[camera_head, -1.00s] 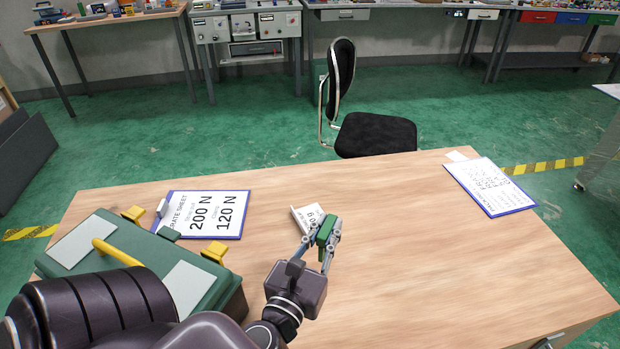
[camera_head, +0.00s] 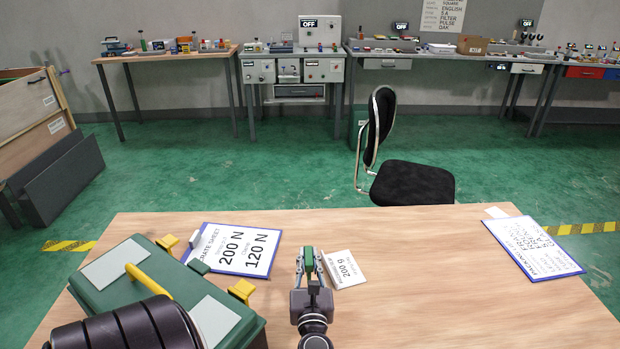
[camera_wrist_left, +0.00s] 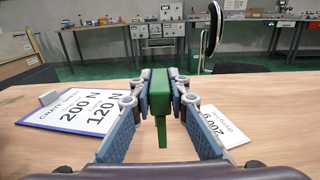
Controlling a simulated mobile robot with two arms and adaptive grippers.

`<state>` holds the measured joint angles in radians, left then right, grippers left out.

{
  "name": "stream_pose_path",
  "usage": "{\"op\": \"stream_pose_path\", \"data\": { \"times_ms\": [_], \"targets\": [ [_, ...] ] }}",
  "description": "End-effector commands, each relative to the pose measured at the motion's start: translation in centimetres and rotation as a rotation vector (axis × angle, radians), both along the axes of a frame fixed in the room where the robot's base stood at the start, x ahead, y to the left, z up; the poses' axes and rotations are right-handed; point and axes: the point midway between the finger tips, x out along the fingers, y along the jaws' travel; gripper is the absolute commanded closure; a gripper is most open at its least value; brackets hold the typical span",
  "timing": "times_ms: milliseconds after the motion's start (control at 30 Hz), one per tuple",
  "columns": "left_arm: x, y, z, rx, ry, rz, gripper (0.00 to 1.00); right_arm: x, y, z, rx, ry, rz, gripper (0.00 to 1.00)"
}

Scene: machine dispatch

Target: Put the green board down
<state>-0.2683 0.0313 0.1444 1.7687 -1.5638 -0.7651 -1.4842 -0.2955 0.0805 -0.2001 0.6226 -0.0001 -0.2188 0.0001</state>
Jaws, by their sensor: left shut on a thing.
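The green board (camera_head: 309,260) is a small green block held between the fingers of my left gripper (camera_head: 308,264). In the left wrist view the board (camera_wrist_left: 161,95) is pinched at the fingertips of my left gripper (camera_wrist_left: 160,82), with a thin green part reaching down from it. The gripper is over the wooden table (camera_head: 420,290), between the rate sheet and a small white card. I cannot tell whether the board touches the table. My right gripper is not in view.
A green toolbox (camera_head: 165,285) with a yellow handle stands at the table's left. The rate sheet clipboard (camera_head: 233,248), the "200 g" card (camera_head: 344,268) and another clipboard (camera_head: 532,248) lie on the table. A black chair (camera_head: 410,182) stands behind.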

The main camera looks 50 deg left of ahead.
Motion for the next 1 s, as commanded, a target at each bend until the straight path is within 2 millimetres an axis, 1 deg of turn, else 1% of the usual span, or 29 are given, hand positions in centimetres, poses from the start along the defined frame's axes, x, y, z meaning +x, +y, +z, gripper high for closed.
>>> {"op": "stream_pose_path", "data": {
  "times_ms": [33,100,200,333,533,600,867,1000],
  "targets": [
    [0.1,0.0,-1.5,0.002,0.004,-0.001,1.00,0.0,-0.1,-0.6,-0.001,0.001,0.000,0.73],
    [0.0,0.0,-2.8,0.002,0.003,-0.001,1.00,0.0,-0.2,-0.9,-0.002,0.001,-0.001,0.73],
    [0.0,0.0,-3.8,0.001,0.000,0.000,1.00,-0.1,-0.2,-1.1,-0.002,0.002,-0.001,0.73],
    [0.1,0.0,-4.8,0.000,0.000,-0.001,1.00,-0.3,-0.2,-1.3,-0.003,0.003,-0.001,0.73],
    [0.1,0.0,-7.5,0.002,0.001,0.000,1.00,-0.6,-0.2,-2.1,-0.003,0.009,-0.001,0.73],
    [0.0,0.0,-8.0,0.001,0.000,-0.001,1.00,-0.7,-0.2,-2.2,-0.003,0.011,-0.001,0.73],
    [0.0,0.0,-8.0,0.001,-0.002,-0.001,1.00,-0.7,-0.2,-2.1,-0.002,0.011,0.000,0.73],
    [0.0,0.0,-8.5,0.000,-0.001,-0.001,1.00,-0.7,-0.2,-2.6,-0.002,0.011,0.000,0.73]
  ]
}}
